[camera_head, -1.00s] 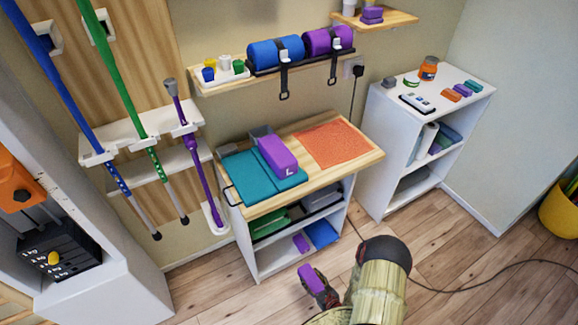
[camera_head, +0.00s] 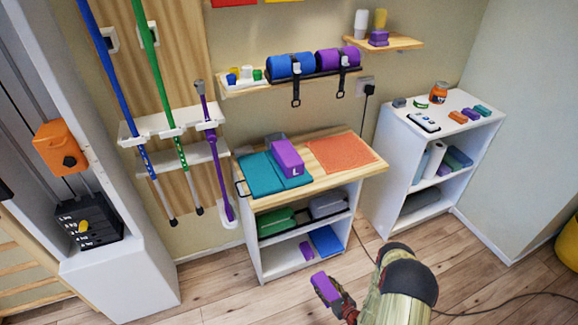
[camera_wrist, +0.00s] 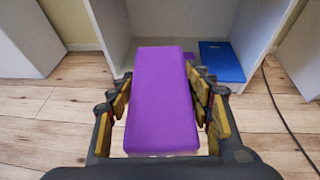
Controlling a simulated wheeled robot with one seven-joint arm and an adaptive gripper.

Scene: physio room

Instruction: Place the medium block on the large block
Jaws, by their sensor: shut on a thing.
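My gripper (camera_head: 341,302) is low in front of the wooden-topped cabinet and is shut on a purple block (camera_head: 325,288). In the wrist view this purple block (camera_wrist: 163,100) lies lengthwise between the two fingers (camera_wrist: 163,103), above the floor. A larger purple block marked L (camera_head: 287,158) lies on the teal folded mat (camera_head: 258,176) on the cabinet top, with a grey part showing behind its left end. The held block is apart from it. Any letter on the held block is not visible.
The cabinet top (camera_head: 318,153) also bears an orange mat (camera_head: 341,153). A white shelf unit (camera_head: 385,160) stands at the right. A black cable (camera_head: 505,297) lies on the floor.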

